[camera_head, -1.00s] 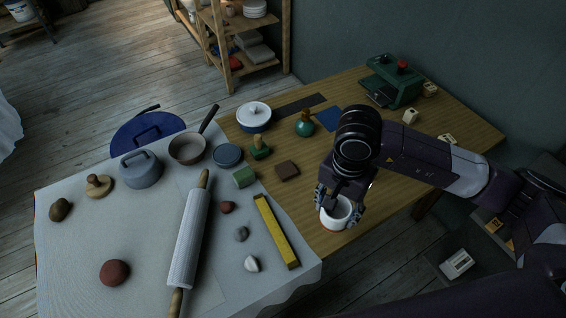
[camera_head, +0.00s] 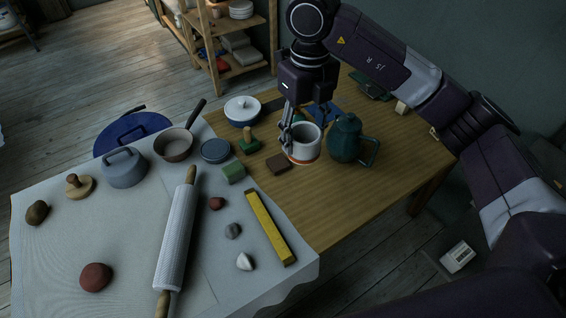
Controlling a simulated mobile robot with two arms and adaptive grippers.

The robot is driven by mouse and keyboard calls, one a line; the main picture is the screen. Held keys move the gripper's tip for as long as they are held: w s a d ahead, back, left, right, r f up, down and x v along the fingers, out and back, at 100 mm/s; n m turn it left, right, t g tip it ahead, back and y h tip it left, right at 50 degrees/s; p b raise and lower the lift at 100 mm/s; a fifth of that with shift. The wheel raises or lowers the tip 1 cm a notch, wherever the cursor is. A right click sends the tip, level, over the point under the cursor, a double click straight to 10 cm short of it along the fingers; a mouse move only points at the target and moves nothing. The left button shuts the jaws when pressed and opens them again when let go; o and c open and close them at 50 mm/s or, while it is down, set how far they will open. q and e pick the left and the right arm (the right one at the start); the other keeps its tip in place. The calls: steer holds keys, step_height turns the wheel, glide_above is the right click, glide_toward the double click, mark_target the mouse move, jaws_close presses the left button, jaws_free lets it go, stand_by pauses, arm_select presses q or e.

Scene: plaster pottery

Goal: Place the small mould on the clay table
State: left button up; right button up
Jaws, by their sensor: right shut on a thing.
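The small mould (camera_head: 302,157), a white round cup-like piece with an orange-brown band near its base, is upright in my right gripper (camera_head: 290,134). The gripper is shut on its left wall and covers part of it. In the picture it overlaps the wooden table (camera_head: 330,205); I cannot tell how far above the wood it is. The clay table (camera_head: 110,232), covered with a pale cloth, fills the lower left. My left gripper is not in view.
A teal jug (camera_head: 345,140) stands right beside the mould in the picture. A rolling pin (camera_head: 176,238) crosses the cloth. Bare cloth shows around the red lump (camera_head: 96,277).

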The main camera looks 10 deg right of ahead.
step_height(320, 180, down, 20)
steer(key=shift+r, duration=0.1)
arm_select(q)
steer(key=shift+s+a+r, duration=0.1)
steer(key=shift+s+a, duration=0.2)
arm_select(e)
steer(key=o, duration=1.4)
steer(key=shift+c, duration=0.2)
